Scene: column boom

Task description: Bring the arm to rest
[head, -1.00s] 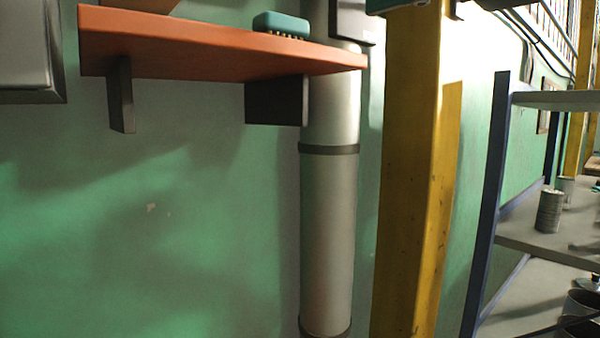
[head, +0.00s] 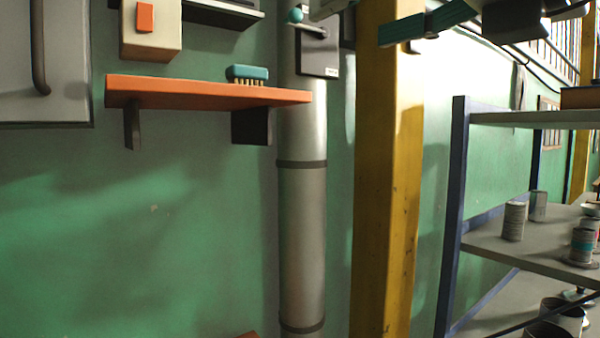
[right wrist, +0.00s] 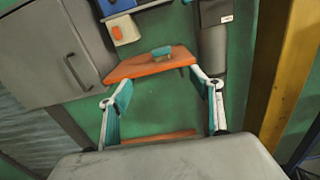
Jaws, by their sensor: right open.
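My right gripper (head: 405,24) shows at the top of the head view, cut off by the edge, in front of the yellow post. One teal finger shows clearly there. In the right wrist view its two teal fingers (right wrist: 163,108) stand wide apart with nothing between them. Beyond them is the orange shelf (right wrist: 140,68) on the green wall. The gripper is apart from the shelf. My left gripper is not in view.
The orange shelf (head: 180,92) holds a teal brush (head: 247,73). A grey pipe (head: 302,215) and a yellow post (head: 385,190) stand right of it. A rack (head: 452,200) with several cans is at the right. A grey cabinet (head: 45,60) hangs at the left.

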